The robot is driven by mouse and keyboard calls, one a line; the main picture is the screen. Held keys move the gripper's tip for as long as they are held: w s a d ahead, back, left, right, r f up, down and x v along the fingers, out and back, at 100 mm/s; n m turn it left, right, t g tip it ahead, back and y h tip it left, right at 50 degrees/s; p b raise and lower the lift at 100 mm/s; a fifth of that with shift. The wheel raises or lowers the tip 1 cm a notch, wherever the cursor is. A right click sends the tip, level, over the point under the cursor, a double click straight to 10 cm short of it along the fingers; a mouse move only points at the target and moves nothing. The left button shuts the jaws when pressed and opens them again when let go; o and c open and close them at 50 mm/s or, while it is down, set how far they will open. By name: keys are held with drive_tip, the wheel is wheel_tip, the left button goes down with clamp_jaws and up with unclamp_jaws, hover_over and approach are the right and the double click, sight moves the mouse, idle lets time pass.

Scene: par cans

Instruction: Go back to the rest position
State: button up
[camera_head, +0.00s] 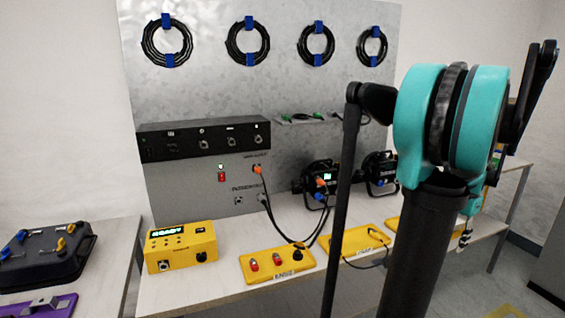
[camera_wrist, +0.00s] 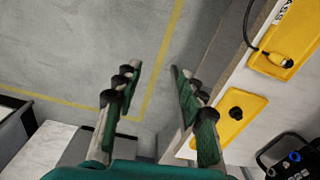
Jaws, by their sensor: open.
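My gripper (camera_wrist: 156,72) is open and empty in the wrist view, its two fingers spread apart. Bare grey floor (camera_wrist: 145,45) shows between and beyond the fingers. A light workbench edge (camera_wrist: 228,92) lies to the right of the fingers, and I see no contact with it. In the head view my raised teal and black arm fills the right side and hides part of the bench; I cannot make out the fingers clearly there.
The bench (camera_head: 215,290) holds a yellow tester (camera_head: 180,247), yellow trays (camera_head: 262,270) (camera_head: 352,240) and black par cans (camera_head: 318,180) (camera_head: 378,172). Coiled cables (camera_head: 167,45) hang on a metal panel (camera_head: 220,90). A black case (camera_head: 45,255) sits on a left table.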

drive_tip(key=w+a+f+n+t, duration=0.1)
drive_tip(key=a+f+n, duration=0.25)
drive_tip(key=a, duration=0.75)
drive_tip(key=w+a+f+n+t, duration=0.1)
drive_tip(key=w+a+f+n, duration=0.2)
drive_tip(key=a, duration=0.7)
drive_tip(key=s+a+f+n+t, duration=0.1)
drive_tip(key=s+a+f+n, duration=0.2)
drive_tip(key=a, duration=0.4)
drive_tip(key=s+a+f+n+t, duration=0.1)
drive_tip(key=s+a+f+n, duration=0.3)
drive_tip(key=a, duration=0.4)
drive_tip(key=shift+s+a, duration=0.25)
drive_tip(key=shift+s, duration=0.55)
